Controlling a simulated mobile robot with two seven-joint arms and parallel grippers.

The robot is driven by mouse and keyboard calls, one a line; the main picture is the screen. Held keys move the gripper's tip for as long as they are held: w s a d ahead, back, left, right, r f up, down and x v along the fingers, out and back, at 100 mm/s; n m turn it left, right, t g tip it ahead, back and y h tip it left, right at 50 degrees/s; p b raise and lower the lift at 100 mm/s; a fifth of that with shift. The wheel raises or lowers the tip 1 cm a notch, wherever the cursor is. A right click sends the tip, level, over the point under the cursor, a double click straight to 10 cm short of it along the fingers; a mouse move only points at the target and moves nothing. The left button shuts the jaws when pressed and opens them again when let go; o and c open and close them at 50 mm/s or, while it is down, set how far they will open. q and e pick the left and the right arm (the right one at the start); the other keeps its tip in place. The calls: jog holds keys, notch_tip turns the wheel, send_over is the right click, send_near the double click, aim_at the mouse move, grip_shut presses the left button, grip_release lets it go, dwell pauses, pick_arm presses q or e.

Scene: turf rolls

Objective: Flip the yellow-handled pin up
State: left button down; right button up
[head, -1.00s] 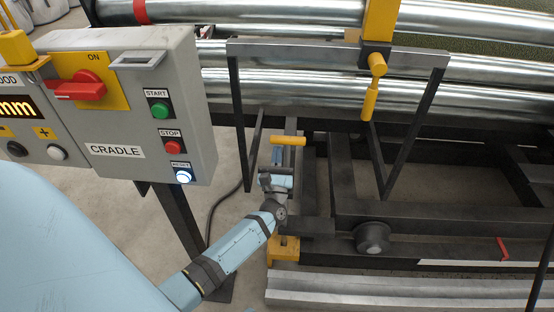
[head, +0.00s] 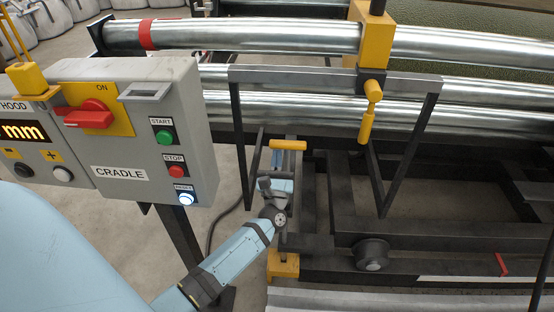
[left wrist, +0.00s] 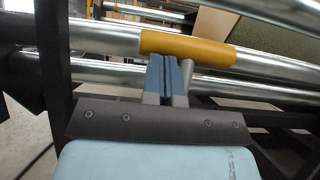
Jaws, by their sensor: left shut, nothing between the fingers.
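A horizontal yellow handle (head: 288,145), which I take for that of the yellow-handled pin, lies in front of the lower metal rollers; the pin's shaft is not clearly visible. It shows large in the left wrist view (left wrist: 187,48). My left gripper (head: 283,162) is shut and empty just below the handle. In the left wrist view, its fingertips (left wrist: 168,62) reach the handle's underside; whether they touch it I cannot tell. A second yellow handle (head: 368,118) hangs to the right, under a yellow block (head: 374,45). My right gripper is not in view.
A grey control box marked CRADLE (head: 135,140) stands left of my arm, with a red switch and several buttons. A dark angled frame (head: 405,150) hangs around the handles. Long shiny rollers (head: 235,37) run across behind. A dark round knob (head: 371,254) is low right.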

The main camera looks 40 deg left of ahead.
pick_arm(q)
jog(key=shift+r, duration=0.2)
jog(key=v, duration=1.2)
jog(key=shift+f, duration=0.15)
